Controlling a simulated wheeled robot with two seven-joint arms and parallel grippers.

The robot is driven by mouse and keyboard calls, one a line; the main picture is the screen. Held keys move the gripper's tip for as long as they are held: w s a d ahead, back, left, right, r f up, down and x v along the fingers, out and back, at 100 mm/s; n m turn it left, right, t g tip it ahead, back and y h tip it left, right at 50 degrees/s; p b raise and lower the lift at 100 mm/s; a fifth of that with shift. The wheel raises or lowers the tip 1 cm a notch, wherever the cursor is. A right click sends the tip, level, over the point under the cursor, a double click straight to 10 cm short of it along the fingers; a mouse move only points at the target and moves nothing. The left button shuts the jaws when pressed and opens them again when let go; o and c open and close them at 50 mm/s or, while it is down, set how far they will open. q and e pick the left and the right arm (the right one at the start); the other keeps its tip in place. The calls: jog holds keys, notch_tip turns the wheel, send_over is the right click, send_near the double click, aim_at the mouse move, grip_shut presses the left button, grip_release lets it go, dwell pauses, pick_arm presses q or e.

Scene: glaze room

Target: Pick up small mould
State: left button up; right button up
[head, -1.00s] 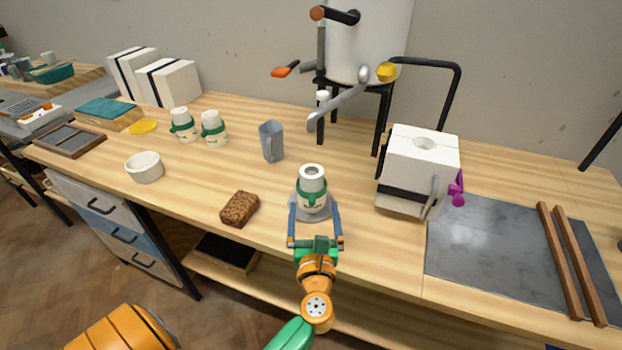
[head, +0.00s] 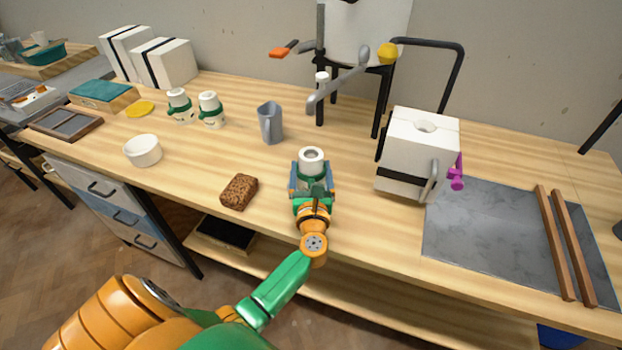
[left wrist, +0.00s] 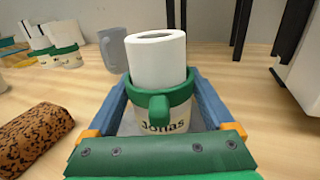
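A white cylinder (head: 311,158) with a hole in its top, which looks like the small mould, stands upright in a green-banded cup. The cup (left wrist: 165,126) carries the word "Jonas", and its green handle faces my left gripper. My left gripper (head: 311,182) has its blue fingers on either side of the cup; I cannot tell whether they touch it. In the left wrist view the fingers (left wrist: 160,88) are spread, with the cylinder rising above them. The cup's base is mostly hidden. My right gripper is not in view.
A brown speckled block (head: 239,191) lies left of the gripper, and a grey jug (head: 270,122) stands behind it. A strapped white block (head: 420,145) stands to the right, near a grey slab (head: 485,235). Two similar cups (head: 210,110) stand at the back left.

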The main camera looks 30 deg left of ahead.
pick_arm(q)
jog(key=c, duration=0.4)
jog(key=shift+o, duration=0.2)
jog(key=shift+w, duration=0.1)
jog(key=shift+r, duration=0.15)
